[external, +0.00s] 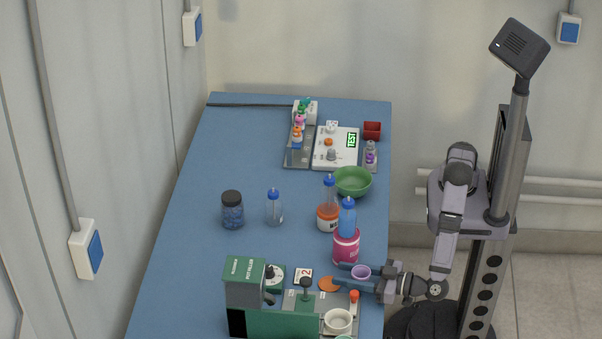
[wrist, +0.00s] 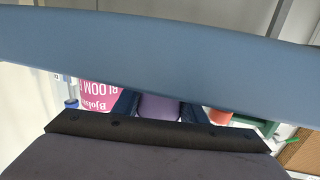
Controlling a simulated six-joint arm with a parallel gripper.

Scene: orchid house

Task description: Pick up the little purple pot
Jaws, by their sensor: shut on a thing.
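The little purple pot (external: 361,272) is between the fingers of my gripper (external: 362,276), near the table's right edge in the external view. My gripper is shut on it. In the wrist view the pot (wrist: 160,107) shows as a purple patch between the two dark blue fingers, with its lower part hidden by my gripper's body. I cannot tell whether the pot touches the table or hangs just above it.
A pink container (external: 346,247) stands close behind my gripper. A green pot filler machine (external: 245,285), an orange disc (external: 329,284) and a white cup (external: 338,321) are near the front. A green bowl (external: 353,181) is farther back.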

